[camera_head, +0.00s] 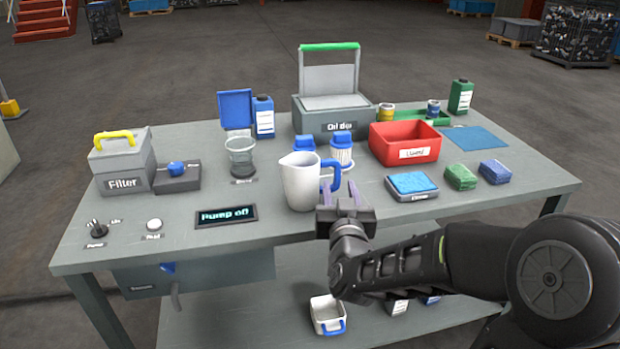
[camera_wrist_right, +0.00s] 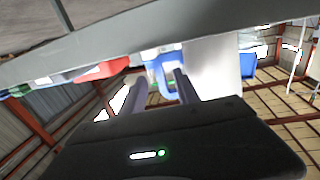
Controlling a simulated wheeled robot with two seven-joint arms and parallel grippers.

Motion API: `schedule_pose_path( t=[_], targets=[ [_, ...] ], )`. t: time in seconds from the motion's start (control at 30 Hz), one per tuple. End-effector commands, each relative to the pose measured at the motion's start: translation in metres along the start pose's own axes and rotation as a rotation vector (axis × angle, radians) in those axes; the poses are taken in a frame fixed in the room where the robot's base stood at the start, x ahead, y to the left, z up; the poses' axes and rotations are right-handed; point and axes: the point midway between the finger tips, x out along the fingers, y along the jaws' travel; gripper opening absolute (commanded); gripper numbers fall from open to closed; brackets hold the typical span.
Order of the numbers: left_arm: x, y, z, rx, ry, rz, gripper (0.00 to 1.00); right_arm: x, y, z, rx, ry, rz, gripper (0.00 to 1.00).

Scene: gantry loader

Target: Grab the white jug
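The white jug (camera_head: 300,184) stands upright near the front middle of the grey table, its blue handle (camera_head: 333,172) to the right. My right gripper (camera_head: 340,191) is at the table's front edge, just in front of the handle. In the right wrist view, its two fingers (camera_wrist_right: 160,88) are apart, with the blue handle (camera_wrist_right: 160,66) showing between and beyond them. The white jug body (camera_wrist_right: 212,68) is beside the right finger there. I cannot tell whether the fingers touch the handle. My left gripper is not in view.
A grey oil bin (camera_head: 333,115) stands behind.

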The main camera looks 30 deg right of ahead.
Motion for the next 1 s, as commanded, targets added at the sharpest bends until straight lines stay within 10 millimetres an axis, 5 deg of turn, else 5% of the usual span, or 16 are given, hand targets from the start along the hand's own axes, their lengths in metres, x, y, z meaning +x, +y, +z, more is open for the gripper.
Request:
schedule_pose_path(
  t=[1.0],
  targets=[
    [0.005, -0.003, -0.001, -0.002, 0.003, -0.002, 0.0, 0.039, -0.001, 0.001, 0.0, -0.001, 0.0, 0.38]
  ],
)
